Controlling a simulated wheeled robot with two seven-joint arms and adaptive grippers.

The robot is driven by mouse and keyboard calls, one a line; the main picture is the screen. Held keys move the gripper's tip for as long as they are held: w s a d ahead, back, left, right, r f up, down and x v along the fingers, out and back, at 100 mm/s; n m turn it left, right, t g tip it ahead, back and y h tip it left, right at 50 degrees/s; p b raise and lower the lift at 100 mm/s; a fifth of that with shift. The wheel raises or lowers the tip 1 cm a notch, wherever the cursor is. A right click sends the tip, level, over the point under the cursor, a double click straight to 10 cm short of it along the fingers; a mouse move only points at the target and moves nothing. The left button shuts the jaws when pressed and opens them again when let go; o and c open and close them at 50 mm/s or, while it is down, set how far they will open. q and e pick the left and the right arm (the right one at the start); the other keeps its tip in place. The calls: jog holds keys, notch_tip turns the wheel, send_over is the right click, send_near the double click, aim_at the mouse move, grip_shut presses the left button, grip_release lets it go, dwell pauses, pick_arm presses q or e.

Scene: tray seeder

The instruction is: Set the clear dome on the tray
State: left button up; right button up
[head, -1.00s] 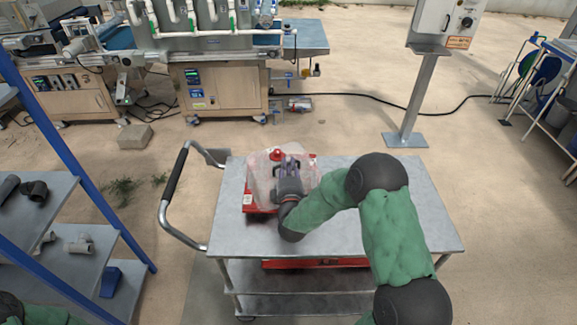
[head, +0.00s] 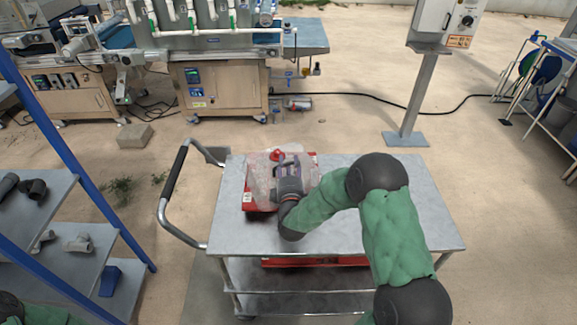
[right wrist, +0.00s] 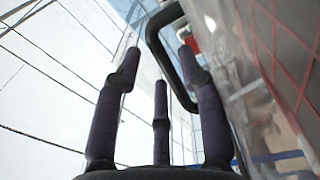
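The clear dome (head: 258,178) is a cloudy, see-through cover over the red tray (head: 248,206) on the cart top. I cannot tell whether its rim rests evenly on the tray. The dome's clear wall (right wrist: 255,60) fills the right side there. My left gripper is out of view.
The metal cart top (head: 400,215) is bare to the right. A push handle (head: 176,172) stands at its left. Another red item (head: 315,262) lies on the shelf below. A blue-framed shelf (head: 60,210) with pipe fittings is at the left.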

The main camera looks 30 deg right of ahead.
jog(key=shift+s+a+f, duration=0.1)
jog(key=shift+f, duration=0.3)
jog(key=shift+s+a+f, duration=0.1)
jog(key=shift+s+a, duration=0.1)
jog(key=shift+s, duration=0.1)
jog(key=v, duration=1.1)
jog(key=shift+r, duration=0.25)
jog(key=shift+s, duration=0.1)
